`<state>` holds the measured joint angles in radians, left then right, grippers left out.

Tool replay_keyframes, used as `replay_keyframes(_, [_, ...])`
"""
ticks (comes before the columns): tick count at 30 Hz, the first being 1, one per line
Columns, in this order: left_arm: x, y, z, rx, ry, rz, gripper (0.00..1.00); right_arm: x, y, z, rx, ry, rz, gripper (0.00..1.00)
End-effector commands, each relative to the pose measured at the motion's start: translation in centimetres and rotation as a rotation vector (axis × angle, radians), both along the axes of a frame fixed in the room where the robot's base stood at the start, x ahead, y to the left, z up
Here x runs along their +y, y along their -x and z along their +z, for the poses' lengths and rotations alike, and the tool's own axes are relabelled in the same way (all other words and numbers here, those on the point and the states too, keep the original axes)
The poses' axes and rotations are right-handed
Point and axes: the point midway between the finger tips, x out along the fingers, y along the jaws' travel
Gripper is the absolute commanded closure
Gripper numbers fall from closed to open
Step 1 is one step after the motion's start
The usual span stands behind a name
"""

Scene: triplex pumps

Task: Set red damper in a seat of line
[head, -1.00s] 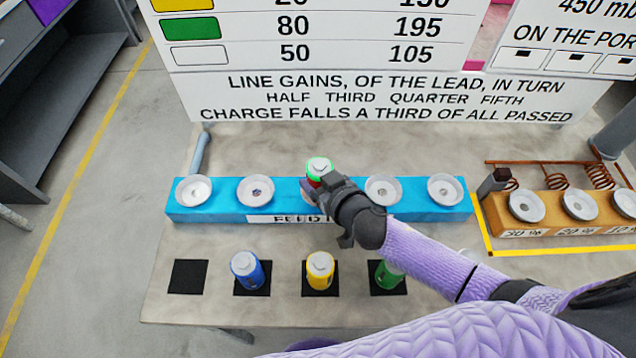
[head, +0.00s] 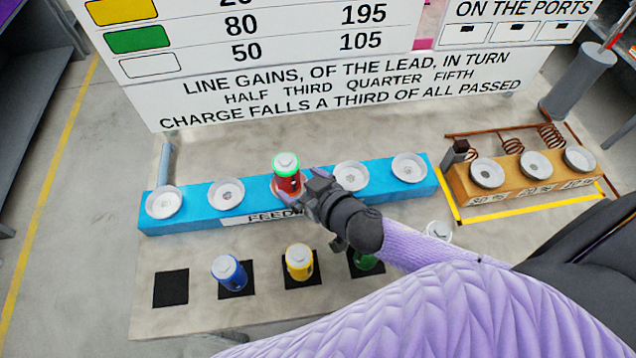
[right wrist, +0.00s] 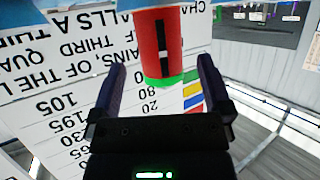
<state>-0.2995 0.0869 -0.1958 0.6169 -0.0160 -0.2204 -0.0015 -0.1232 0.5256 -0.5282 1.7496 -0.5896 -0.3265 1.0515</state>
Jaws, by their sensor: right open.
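The red damper (head: 287,182) stands upright in the middle seat of the blue line block (head: 155,225) marked FEED, with a glowing green ring around its white cap. It also shows in the right wrist view (right wrist: 163,45), red with a black and white mark. My right gripper (head: 302,184) is just to the right of the damper. In the right wrist view its two fingers (right wrist: 162,68) are spread, with a gap to each side of the damper, which lies around and beyond the fingertips. My left gripper is not in view.
Empty white seats (head: 226,194) flank the damper on both sides. A blue damper (head: 229,272), a yellow damper (head: 299,262) and a partly hidden green damper (head: 366,262) stand in front on black squares. An orange block (head: 470,197) with coils is at right. A sign board (head: 300,95) stands behind.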

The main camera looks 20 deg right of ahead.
Motion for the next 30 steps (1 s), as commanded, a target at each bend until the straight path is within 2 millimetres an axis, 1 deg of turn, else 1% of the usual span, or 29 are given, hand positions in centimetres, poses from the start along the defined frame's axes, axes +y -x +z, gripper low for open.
replay_keyframes(1, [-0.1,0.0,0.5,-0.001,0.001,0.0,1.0,-0.3,1.1,0.7,0.002,0.0,0.001,0.0])
replay_keyframes(3, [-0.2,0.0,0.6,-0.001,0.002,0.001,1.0,-0.7,2.6,1.2,0.002,0.0,0.0,0.0])
replay_keyframes(6, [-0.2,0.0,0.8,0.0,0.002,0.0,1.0,-1.1,4.1,1.8,0.001,-0.001,0.0,0.0])
replay_keyframes(11, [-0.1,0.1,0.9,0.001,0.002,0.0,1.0,-1.5,5.6,2.5,-0.001,0.0,0.0,0.0])
replay_keyframes(15, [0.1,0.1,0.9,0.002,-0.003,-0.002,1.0,-1.7,6.0,2.7,-0.003,0.002,0.0,0.0])
replay_keyframes(21, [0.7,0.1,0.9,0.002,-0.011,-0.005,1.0,-1.7,6.0,2.7,-0.003,0.002,0.0,0.0])
replay_keyframes(26, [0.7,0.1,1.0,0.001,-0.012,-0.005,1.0,-1.7,5.9,2.6,-0.002,0.001,-0.001,0.0])
replay_keyframes(28, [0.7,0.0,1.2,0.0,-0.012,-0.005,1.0,-1.7,5.9,2.9,-0.002,0.001,-0.001,0.0])
replay_keyframes(30, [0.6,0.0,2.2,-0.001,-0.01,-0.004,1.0,-1.7,5.9,3.9,-0.004,0.001,0.0,0.0])
